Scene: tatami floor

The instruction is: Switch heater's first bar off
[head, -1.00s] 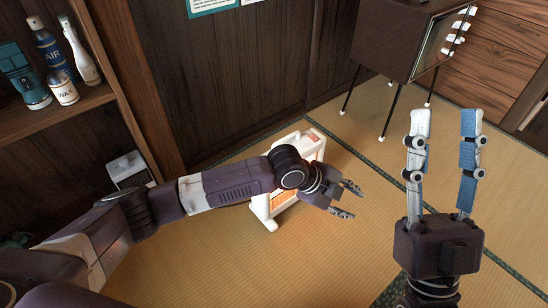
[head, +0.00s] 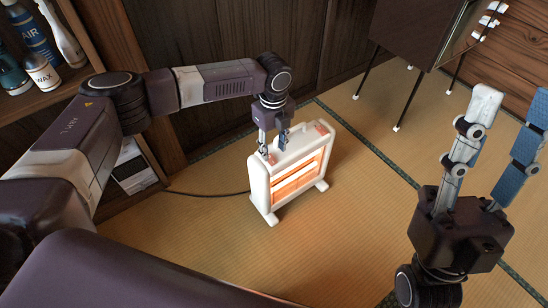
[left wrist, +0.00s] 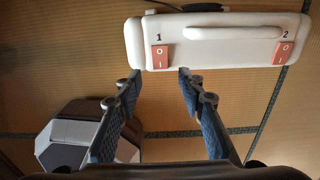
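The first switch (left wrist: 160,57), labelled 1, is at the left; the second switch (left wrist: 283,52), labelled 2, is at the right. I cannot tell which way either is pressed. My left gripper (head: 272,146) is open and empty at the heater's top left; its fingertips (left wrist: 160,77) lie either side of and just below switch 1 in the wrist view. Contact is unclear. My right gripper (head: 514,96) is open and empty, away at the right.
A dark cabinet (head: 412,35) on thin legs stands behind right. A shelf with bottles (head: 42,72) is at the left, with a white-fronted box (head: 132,172) below. A black cable (head: 205,194) runs to the heater. The tatami in front is clear.

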